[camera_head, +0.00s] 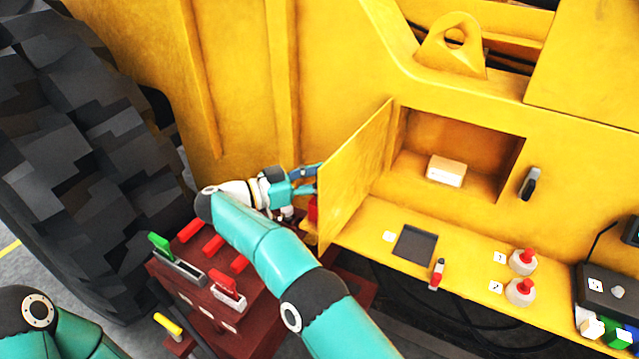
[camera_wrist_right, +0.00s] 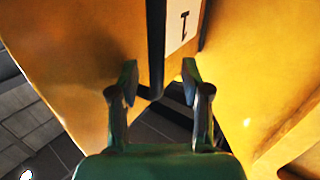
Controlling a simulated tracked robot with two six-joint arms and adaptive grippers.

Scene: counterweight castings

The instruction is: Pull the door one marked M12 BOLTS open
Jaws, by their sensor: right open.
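The yellow door (camera_head: 352,180) stands swung open to the left of its compartment (camera_head: 455,135), whose inside shows with a small pale box (camera_head: 446,171) in it. The door's outer face is turned away from the head view, so the M12 BOLTS mark cannot be read. My right gripper (camera_head: 308,181) is at the door's free edge, on its outer side. In the right wrist view my right gripper (camera_wrist_right: 160,78) is open, with a dark bar-like handle (camera_wrist_right: 156,48) between or just beyond its fingers. A white label (camera_wrist_right: 182,24) beside the handle is partly cut off. My left gripper is out of view.
A dark red lever console (camera_head: 205,290) stands under my right arm, and a large tyre (camera_head: 85,150) at left. The yellow ledge below the compartment holds a dark square recess (camera_head: 414,244) and two red-topped knobs (camera_head: 522,261) (camera_head: 520,292). Another dark handle (camera_head: 529,184) is right of the compartment.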

